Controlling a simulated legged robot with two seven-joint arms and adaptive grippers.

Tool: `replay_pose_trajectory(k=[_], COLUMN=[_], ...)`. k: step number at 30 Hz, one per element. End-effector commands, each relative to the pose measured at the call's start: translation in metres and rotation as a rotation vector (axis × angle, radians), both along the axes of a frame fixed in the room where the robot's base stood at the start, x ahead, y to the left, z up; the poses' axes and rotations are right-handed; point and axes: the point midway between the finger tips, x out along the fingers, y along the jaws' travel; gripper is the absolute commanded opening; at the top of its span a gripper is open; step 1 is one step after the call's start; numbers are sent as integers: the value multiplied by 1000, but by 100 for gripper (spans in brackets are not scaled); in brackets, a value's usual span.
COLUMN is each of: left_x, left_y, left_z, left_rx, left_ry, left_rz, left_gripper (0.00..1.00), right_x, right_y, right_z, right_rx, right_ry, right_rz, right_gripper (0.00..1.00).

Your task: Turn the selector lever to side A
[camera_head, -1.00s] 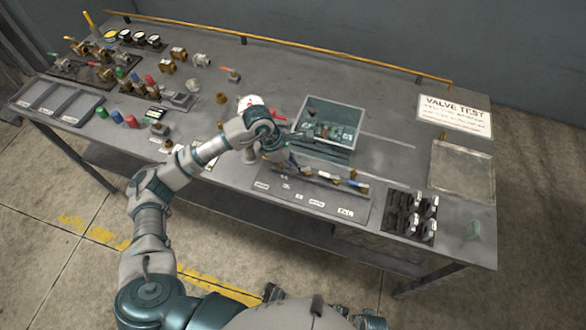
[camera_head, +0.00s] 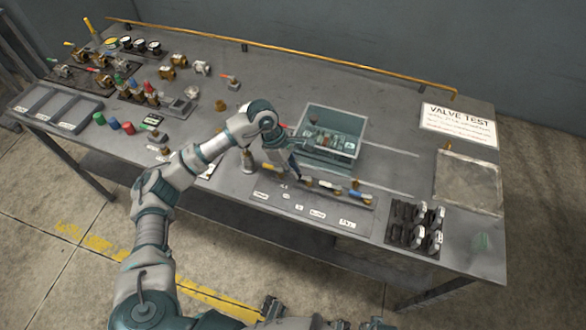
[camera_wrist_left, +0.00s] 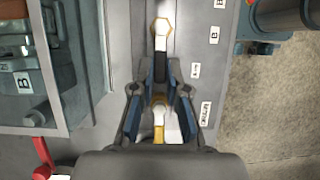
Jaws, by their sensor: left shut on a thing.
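A row of small valve levers (camera_head: 327,185) with brass, white and blue parts sits on a labelled grey strip at the bench's front. My left gripper (camera_head: 295,175) reaches down at the left end of this row. In the left wrist view, its fingers (camera_wrist_left: 160,92) are closed around a slim lever with a brass and white part (camera_wrist_left: 158,120) between them. Another lever with a brass hex end (camera_wrist_left: 161,27) lies just beyond the fingertips. The fingers hide part of the held lever, and I cannot tell which side it points to.
A block of black and white parts (camera_head: 413,226) is at the right. A white VALVE TEST sign (camera_head: 458,124) lies at the back right. Several valves and fittings fill the left of the bench (camera_head: 300,82).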

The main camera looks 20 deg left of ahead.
Motion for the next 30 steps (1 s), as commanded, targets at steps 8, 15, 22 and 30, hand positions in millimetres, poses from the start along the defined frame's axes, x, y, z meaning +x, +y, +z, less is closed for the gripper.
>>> replay_pose_trajectory(k=[8, 15, 22, 30], left_x=[2, 1, 2, 4], left_y=[1, 1, 12, 35], left_z=[2, 2, 29, 84], left_rx=[-1, 0, 0, -1], left_ry=[-7, -4, -7, -7], left_rz=[4, 3, 4, 4], left_gripper=[39, 39, 39, 39], right_x=[0, 0, 0, -1], right_y=[0, 0, 0, 0], right_z=[0, 0, 1, 1], right_rx=[0, 1, 1, 1], right_ry=[-1, -3, -3, -3], right_rz=[0, 0, 0, 0], right_gripper=[40, 40, 40, 40])
